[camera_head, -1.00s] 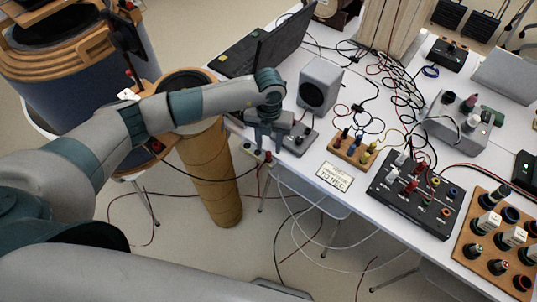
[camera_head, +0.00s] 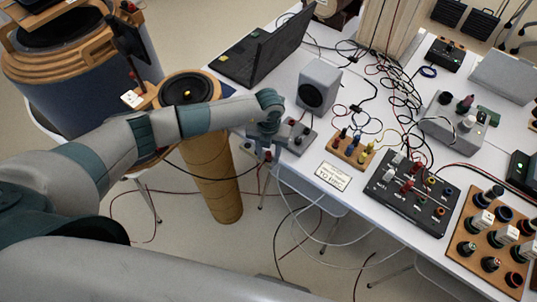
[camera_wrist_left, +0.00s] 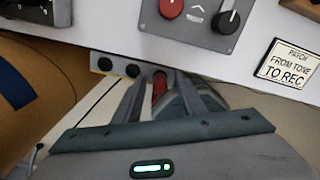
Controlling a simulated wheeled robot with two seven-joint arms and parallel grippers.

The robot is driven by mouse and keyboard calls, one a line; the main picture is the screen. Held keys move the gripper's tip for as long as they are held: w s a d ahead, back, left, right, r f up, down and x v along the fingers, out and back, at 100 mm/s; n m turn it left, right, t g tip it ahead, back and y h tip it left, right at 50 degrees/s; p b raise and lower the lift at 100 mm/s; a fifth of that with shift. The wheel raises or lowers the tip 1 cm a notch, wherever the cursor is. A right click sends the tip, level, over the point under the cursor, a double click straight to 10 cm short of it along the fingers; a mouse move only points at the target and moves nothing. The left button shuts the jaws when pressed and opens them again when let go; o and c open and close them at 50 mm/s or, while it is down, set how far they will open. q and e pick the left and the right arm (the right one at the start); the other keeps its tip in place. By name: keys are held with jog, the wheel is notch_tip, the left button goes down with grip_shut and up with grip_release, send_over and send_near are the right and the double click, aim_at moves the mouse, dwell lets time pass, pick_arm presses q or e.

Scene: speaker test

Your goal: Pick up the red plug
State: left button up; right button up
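The red plug (camera_wrist_left: 160,84) stands at the table's front edge, by a small strip with dark round sockets (camera_wrist_left: 116,66). In the wrist view it shows between the two fingers of my left gripper (camera_wrist_left: 160,90), with a gap visible on at least its left side, so the gripper looks open around it. In the head view my left gripper (camera_head: 266,153) hangs low over the table edge, and the red plug is mostly hidden by the fingers. My right gripper is not in view.
A grey box with knobs (camera_head: 298,136) sits right behind the gripper, near a speaker (camera_head: 319,85) and a laptop (camera_head: 262,52). A label plate (camera_head: 333,176) and a wooden jack block (camera_head: 352,150) are to the right. Loose cables hang below the edge.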

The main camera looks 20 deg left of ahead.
aim_at(269, 152)
pick_arm(q)
jog(key=shift+c, duration=0.2)
grip_shut()
jog(key=shift+r, duration=0.15)
jog(key=shift+r+b, duration=0.45)
jog(key=shift+r, duration=0.1)
notch_tip(269, 152, up, 2)
jog(key=shift+r+b, duration=0.15)
jog(key=shift+b, duration=0.5)
jog(key=s+d+r+b, duration=0.3)
jog(key=d+r, duration=0.4)
jog(key=d, duration=0.4)
jog(key=shift+r+b, duration=0.2)
jog(key=shift+b, duration=0.35)
jog(key=shift+s+d+r, duration=0.1)
